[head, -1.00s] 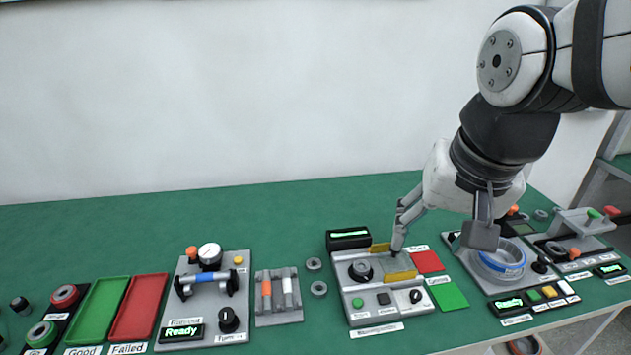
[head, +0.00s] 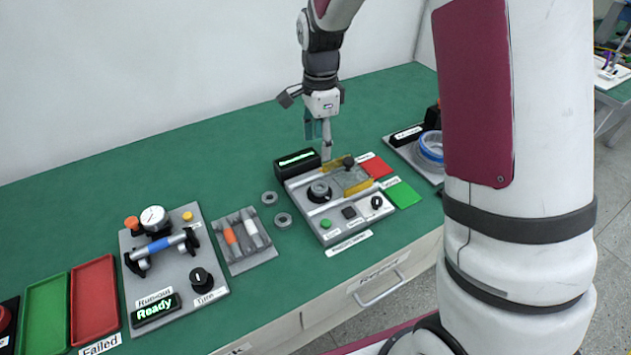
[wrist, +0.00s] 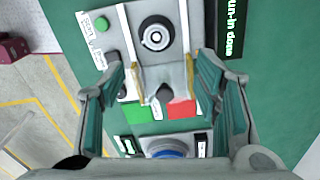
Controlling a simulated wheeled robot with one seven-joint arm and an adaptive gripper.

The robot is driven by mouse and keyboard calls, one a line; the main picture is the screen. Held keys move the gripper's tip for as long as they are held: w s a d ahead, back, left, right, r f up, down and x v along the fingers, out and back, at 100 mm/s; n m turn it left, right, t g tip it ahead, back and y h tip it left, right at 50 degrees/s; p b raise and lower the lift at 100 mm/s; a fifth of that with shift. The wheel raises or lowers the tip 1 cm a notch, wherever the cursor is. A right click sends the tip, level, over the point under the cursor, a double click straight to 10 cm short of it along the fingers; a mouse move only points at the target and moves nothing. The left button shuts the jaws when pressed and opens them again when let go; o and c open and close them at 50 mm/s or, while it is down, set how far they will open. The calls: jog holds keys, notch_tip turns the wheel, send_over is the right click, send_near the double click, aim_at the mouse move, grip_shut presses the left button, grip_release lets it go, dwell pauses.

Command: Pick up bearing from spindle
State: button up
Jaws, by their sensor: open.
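The bearing (head: 319,190) is a grey ring on the dark round spindle of the grey tester panel. It also shows in the wrist view as a light ring (wrist: 157,38) at the top middle, with the spindle centre inside it. My gripper (head: 318,132) is above the back of the panel, fingers downward and apart. In the wrist view my gripper (wrist: 160,76) is open and empty, one finger at each side, with the bearing beyond the fingertips. A clear cover with yellow edges (head: 358,187) and a dark knob sits right of the spindle, leaving the bearing uncovered.
The tester's display (wrist: 232,42) reads "Run-in done". Red (head: 376,167) and green (head: 403,195) pads lie right of the panel. Two loose rings (head: 269,197) (head: 283,220) lie left of it. A gauge panel (head: 190,280) stands further left. The green table behind is clear.

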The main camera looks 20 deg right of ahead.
send_over(321, 187)
notch_tip(321, 187, down, 8)
jog(key=shift+w+a+r, duration=0.1)
jog(key=shift+w+a, duration=0.05)
jog(key=shift+s+f+p, duration=0.2)
jog(key=shift+f+p, duration=0.4)
jog(key=shift+f, duration=2.2)
jog(key=c, duration=1.2)
